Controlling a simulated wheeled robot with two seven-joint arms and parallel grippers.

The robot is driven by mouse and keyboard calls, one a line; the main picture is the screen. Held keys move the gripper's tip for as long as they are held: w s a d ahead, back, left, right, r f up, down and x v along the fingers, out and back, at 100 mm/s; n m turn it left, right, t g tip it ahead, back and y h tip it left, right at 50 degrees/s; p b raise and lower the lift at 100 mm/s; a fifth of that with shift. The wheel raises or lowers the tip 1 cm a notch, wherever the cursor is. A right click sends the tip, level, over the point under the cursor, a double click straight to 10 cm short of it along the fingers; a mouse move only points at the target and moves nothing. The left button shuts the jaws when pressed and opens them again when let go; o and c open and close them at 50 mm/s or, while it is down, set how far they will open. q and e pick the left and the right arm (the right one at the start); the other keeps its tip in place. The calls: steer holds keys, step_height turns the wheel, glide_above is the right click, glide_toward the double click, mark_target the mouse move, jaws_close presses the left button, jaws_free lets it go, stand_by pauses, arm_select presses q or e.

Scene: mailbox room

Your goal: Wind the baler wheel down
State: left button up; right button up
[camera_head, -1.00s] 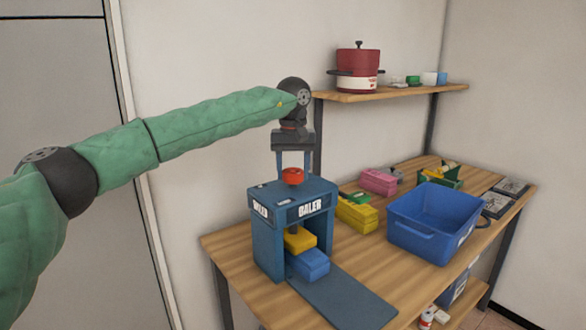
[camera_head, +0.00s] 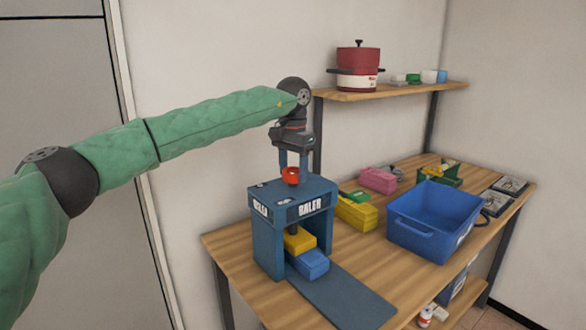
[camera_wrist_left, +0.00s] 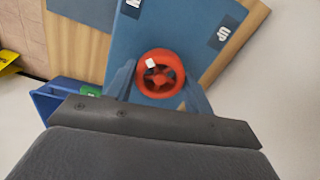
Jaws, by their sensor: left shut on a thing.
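The blue baler (camera_head: 302,208) stands at the left end of the wooden table. Its small red wheel (camera_head: 291,175) is on top; it also shows in the left wrist view (camera_wrist_left: 142,75), with a white mark near its hub. My left gripper (camera_head: 292,172) points straight down over the baler, its blue fingers shut on the wheel from both sides. A yellow block (camera_head: 299,240) sits on a blue block (camera_head: 309,263) inside the baler, under its press. My right gripper is in neither view.
A blue bin (camera_head: 434,222), yellow and pink packs (camera_head: 378,180) and a green tray (camera_head: 440,175) are on the table to the right. A shelf (camera_head: 390,95) behind holds a red pot (camera_head: 357,70). A grey-blue mat (camera_head: 342,300) lies before the baler.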

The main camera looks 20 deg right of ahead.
mark_target(293, 169)
arm_select(q)
steer(key=shift+r, duration=0.1)
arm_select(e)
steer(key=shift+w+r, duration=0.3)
arm_select(q)
steer(key=o, duration=1)
steer(key=shift+r, duration=0.3)
step_height(293, 169, up, 2)
steer(key=shift+r, duration=0.25)
step_height(293, 169, up, 4)
steer(key=p, duration=0.3)
steer(key=shift+w+r+p, duration=0.1)
steer(key=shift+r+p, duration=0.15)
steer(key=shift+p, duration=0.2)
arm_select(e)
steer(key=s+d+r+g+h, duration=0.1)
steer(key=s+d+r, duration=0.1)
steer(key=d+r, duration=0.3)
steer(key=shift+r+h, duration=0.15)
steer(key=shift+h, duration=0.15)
